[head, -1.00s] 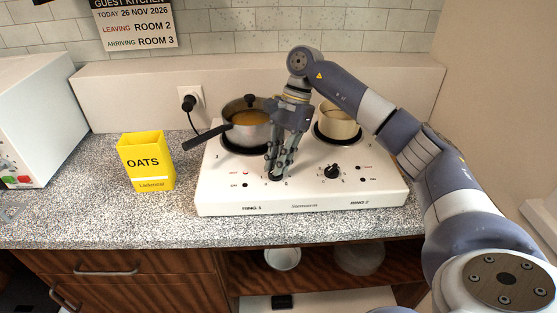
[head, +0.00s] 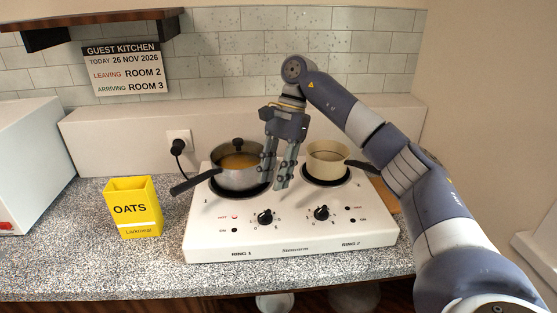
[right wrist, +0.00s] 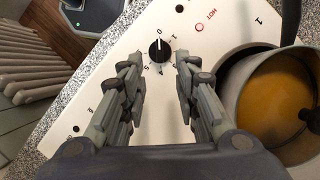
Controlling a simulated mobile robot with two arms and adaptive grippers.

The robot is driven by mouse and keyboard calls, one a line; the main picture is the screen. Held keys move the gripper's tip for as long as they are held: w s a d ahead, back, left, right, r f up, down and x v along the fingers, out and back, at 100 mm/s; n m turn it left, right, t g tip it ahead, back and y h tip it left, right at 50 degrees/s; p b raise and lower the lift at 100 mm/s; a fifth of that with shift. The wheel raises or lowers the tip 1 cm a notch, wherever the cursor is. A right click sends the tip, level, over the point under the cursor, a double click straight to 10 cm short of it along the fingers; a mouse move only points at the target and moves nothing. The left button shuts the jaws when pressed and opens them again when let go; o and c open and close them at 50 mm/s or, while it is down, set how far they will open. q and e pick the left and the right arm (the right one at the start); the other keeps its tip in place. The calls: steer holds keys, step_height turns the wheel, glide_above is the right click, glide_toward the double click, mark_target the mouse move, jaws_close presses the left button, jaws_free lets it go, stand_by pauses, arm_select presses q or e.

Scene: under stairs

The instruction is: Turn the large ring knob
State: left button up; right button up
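The white hob (head: 292,238) has two black knobs on its front. The left knob (head: 265,216), on the RING 1 side, stands below a large ring with a saucepan (head: 237,178) on it. The right knob (head: 321,213) is on the RING 2 side. My right gripper (head: 273,186) hangs above the hob, behind and above the left knob, open and empty. In the right wrist view the left knob (right wrist: 160,50) shows between the open fingertips, apart from them. Its white mark appears to point at the 0. My left gripper is out of view.
A cream pot (head: 327,160) stands on the right ring. The saucepan's dark handle (head: 190,184) sticks out to the left. A yellow OATS box (head: 132,208) stands left of the hob on the speckled counter (head: 75,250). A red HOT light (right wrist: 199,52) shows beside the left knob.

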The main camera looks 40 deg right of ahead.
steer(key=shift+v, duration=2)
steer(key=shift+s, duration=0.1)
